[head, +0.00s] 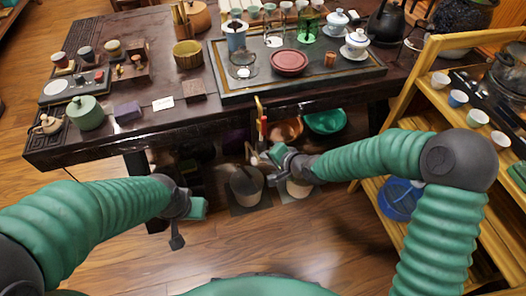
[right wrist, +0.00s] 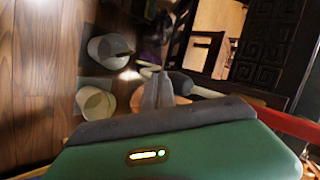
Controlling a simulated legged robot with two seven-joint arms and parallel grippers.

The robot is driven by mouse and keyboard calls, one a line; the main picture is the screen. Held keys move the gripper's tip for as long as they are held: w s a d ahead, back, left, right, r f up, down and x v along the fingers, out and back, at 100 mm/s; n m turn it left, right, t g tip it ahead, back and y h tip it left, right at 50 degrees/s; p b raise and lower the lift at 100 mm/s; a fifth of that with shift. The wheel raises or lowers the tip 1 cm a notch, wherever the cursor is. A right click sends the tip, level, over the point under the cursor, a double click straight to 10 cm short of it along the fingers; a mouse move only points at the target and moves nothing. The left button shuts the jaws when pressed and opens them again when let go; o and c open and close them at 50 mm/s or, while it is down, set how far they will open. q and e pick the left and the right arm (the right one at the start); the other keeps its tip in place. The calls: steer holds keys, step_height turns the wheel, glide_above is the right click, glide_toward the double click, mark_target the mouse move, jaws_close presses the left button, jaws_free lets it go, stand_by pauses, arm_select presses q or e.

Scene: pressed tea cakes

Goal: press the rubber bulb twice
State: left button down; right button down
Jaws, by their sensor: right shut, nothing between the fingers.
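I cannot make out a rubber bulb with certainty in either view. My right gripper (head: 272,153) is shut and empty, low in front of the table's front edge. In the right wrist view its fingertips (right wrist: 157,90) are together, with nothing visible between them. A thin upright red and yellow thing (head: 263,128) stands just beyond it at the table edge; I cannot tell what it is. My left gripper (head: 177,238) hangs low over the floor at the left, apart from any object. I cannot tell whether its fingers are open.
The dark table (head: 140,141) holds a tray (head: 232,97) with tea ware and a dark red round thing (head: 289,62). Two bins (head: 246,184) stand on the floor beneath. A copper bowl (head: 287,129) and green bowl (head: 325,121) sit behind. A wooden shelf (head: 405,75) limits the right.

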steer(key=shift+w+a, duration=0.1)
steer(key=shift+w, duration=0.3)
steer(key=shift+r, duration=0.1)
stand_by(0.5)
steer(key=shift+s+d+p, duration=0.2)
steer(key=shift+s+p, duration=0.1)
steer(key=shift+s, duration=0.25)
steer(key=shift+s+d+p, duration=0.15)
steer(key=shift+s+p, duration=0.1)
steer(key=shift+s, duration=0.3)
steer(key=shift+s+d+p, duration=0.25)
steer(key=shift+s+p, duration=0.05)
steer(key=shift+s, duration=0.5)
steer(key=shift+s+d+p, duration=0.25)
steer(key=shift+s, duration=0.55)
steer(key=shift+s+d+p, duration=0.25)
steer(key=shift+s+p, duration=0.05)
steer(key=shift+s, duration=0.5)
